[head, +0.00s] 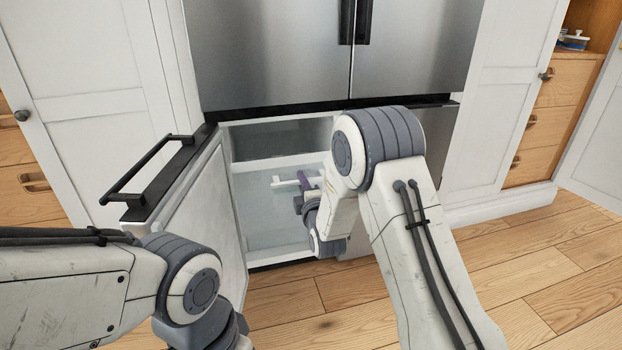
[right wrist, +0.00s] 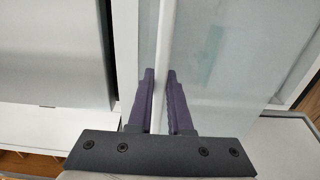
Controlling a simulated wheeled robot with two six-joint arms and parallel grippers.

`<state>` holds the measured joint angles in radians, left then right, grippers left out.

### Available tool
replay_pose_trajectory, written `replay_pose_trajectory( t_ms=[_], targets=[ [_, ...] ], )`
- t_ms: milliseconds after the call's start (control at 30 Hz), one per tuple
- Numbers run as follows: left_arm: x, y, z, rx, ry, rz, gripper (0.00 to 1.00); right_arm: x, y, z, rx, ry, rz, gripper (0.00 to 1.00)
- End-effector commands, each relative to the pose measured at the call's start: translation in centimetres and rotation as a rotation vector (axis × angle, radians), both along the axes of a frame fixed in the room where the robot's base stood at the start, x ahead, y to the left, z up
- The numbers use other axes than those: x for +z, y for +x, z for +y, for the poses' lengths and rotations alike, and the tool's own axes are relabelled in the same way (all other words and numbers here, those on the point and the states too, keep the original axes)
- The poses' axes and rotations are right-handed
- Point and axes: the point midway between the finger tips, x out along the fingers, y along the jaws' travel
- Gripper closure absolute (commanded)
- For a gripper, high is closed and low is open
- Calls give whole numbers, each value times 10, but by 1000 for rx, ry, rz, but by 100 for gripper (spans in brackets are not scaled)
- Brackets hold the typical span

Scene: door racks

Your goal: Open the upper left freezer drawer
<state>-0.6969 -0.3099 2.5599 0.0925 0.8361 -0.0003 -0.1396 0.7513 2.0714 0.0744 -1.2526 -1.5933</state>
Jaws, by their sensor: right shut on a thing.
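The left freezer door (head: 185,195) stands swung open to the left, with its black handle (head: 150,170) facing up. Inside the freezer compartment is a pale, translucent drawer (head: 262,215) with a white edge. My right gripper (head: 302,184) reaches into the compartment and is partly hidden by its own arm. In the right wrist view its purple fingers (right wrist: 161,85) are shut on a white bar (right wrist: 166,40) that seems part of the drawer, with translucent panels on both sides. My left arm comes in at lower left; its gripper is out of the picture.
Steel upper doors (head: 275,50) with dark handles are closed above the compartment. White cabinets (head: 95,100) flank the fridge. Wooden drawers (head: 545,120) stand at the right. The wood floor (head: 510,270) is clear at front right.

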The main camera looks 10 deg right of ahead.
Motion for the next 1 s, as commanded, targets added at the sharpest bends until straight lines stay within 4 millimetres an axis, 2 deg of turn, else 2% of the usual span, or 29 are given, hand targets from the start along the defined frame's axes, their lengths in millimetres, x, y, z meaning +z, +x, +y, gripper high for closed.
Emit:
replay_pose_trajectory(
  t_ms=[100,467,500,533,567,867,1000],
  targets=[
    [0,0,0,0,0,0,100,-1,-3,7,11,-1,3,100],
    [0,0,0,0,0,0,100,-1,-3,8,13,-1,2,100],
    [0,0,0,0,0,0,100,-1,-3,8,13,-1,3,67],
    [0,0,0,0,0,0,100,-1,-3,8,13,-1,2,56],
    [0,0,0,0,0,0,100,-1,-3,8,13,-1,2,52],
    [0,0,0,0,0,0,100,0,-4,5,9,-1,1,52],
    [3,0,0,0,0,0,100,1,-15,5,8,-1,3,52]
  ],
)
